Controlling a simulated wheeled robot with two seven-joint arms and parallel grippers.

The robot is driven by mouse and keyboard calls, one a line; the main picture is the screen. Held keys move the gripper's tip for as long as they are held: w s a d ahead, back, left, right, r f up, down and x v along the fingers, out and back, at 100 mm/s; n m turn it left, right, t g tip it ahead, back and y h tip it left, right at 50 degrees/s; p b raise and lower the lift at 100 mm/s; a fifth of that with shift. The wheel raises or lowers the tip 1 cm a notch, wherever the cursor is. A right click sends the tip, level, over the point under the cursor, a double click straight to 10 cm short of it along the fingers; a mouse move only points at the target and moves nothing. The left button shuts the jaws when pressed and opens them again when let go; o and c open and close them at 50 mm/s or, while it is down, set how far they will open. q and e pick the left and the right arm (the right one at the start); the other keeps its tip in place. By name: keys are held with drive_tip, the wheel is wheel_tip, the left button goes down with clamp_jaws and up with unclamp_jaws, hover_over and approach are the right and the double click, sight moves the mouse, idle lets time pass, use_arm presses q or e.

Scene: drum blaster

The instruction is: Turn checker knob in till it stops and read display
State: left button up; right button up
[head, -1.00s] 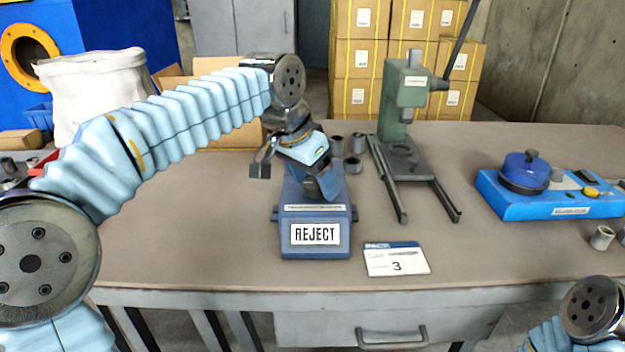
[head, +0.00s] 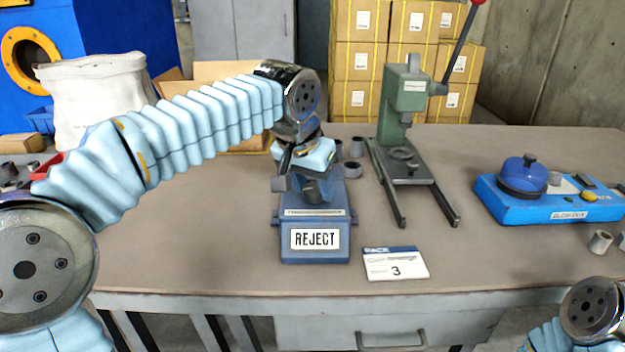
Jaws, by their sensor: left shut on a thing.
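The checker (head: 315,222) is a blue box on the bench, in the middle of the head view. Its display (head: 315,239) faces me and reads REJECT. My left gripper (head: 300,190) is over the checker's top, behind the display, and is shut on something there. The knob is hidden by the gripper and wrist, so I cannot see how far in it stands. Of my right arm only a joint shows at the lower right corner; its gripper is out of view.
Grey cylinders (head: 352,170) stand behind the checker.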

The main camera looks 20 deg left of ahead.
use_arm(q)
drive_tip(key=shift+n, duration=0.6)
drive_tip(key=o, duration=1)
drive_tip(key=shift+o, duration=0.2)
drive_tip(key=d+p+v, duration=0.1)
drive_tip(key=v, duration=1.2)
drive_tip(key=shift+s+a+r, duration=0.25)
drive_tip(key=shift+s+r, duration=0.05)
